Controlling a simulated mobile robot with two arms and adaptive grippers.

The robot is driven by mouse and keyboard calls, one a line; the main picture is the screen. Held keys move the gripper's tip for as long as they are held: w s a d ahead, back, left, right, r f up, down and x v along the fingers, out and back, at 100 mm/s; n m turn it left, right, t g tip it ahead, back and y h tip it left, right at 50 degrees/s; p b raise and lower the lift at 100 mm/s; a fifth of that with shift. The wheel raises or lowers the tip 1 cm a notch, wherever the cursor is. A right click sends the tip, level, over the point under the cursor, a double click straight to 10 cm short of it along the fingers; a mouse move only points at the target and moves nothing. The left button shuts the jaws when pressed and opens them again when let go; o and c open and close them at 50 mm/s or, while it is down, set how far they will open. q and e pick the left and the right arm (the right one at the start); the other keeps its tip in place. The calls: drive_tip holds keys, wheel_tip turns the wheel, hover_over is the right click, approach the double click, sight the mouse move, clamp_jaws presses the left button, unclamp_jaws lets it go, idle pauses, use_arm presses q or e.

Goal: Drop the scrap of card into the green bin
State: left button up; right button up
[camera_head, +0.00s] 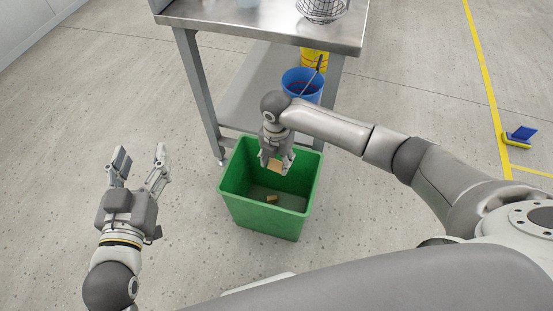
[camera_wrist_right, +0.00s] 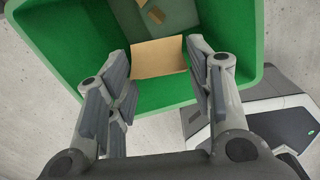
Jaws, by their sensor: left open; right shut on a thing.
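The scrap of card (camera_head: 275,165) is a small flat tan piece held between the fingers of my right gripper (camera_head: 276,163). It also shows in the right wrist view (camera_wrist_right: 159,57), where the right gripper (camera_wrist_right: 160,85) is shut on it. The card and fingertips are over the opening of the green bin (camera_head: 265,220), which stands on the floor and fills much of the right wrist view (camera_wrist_right: 60,45). Another small tan piece (camera_head: 271,198) lies on the bin's bottom. My left gripper (camera_head: 139,168) is open and empty, to the left of the bin.
A metal table (camera_head: 265,30) with a lower shelf stands behind the bin, close to it. A blue bucket (camera_head: 303,84) and a yellow one (camera_head: 314,60) are by the table. A wire basket (camera_head: 320,8) is on top. The floor at left is clear.

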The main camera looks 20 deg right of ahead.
sight(276, 162)
idle(0.3)
drive_tip(key=o, duration=0.8)
drive_tip(key=shift+c, duration=0.2)
wheel_tip(276, 162, up, 12)
drive_tip(key=shift+a+f, duration=0.1)
